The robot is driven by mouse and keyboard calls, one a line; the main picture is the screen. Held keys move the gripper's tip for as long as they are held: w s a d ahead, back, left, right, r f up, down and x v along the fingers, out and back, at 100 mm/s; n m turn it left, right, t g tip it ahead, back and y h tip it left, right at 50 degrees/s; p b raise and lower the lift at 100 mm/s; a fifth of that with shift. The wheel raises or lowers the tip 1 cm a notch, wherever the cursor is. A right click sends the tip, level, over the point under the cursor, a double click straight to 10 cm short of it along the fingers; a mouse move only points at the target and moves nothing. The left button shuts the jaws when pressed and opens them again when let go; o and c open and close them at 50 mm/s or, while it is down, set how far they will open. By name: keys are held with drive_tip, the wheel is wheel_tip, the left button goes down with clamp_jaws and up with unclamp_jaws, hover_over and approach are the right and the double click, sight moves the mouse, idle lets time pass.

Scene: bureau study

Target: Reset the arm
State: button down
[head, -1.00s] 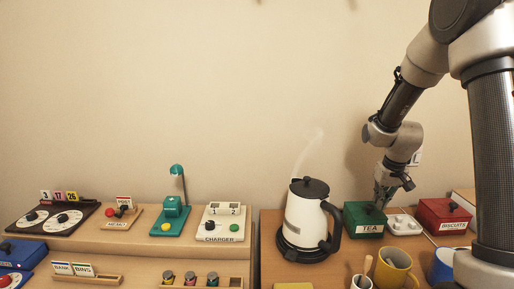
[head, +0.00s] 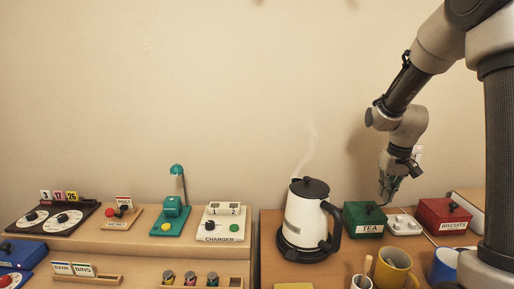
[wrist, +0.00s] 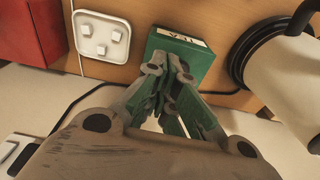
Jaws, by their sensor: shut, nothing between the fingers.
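My gripper (head: 384,201) hangs down above and just behind the right side of the green TEA box (head: 364,222) in the head view. Its fingers are shut with nothing held. In the wrist view my gripper (wrist: 172,62) shows shut fingers in front of the green TEA box (wrist: 190,52), hiding part of it. Whether the fingertips touch the box cannot be told.
A steaming white kettle (head: 309,222) stands left of the TEA box. A white socket block (head: 403,226) and a red BISCUITS box (head: 443,216) stand to its right. Mugs, such as a yellow one (head: 395,268), stand in front. The wall above is clear.

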drive_tip(key=s+a+r+t, duration=0.1)
drive_tip(key=s+r, duration=0.6)
drive_tip(key=s, duration=0.6)
drive_tip(key=s+a+r+t, duration=0.2)
drive_tip(key=s+r, duration=0.5)
drive_tip(key=s, duration=0.6)
drive_tip(key=shift+s+a+r, duration=0.15)
drive_tip(key=shift+a+r, duration=0.15)
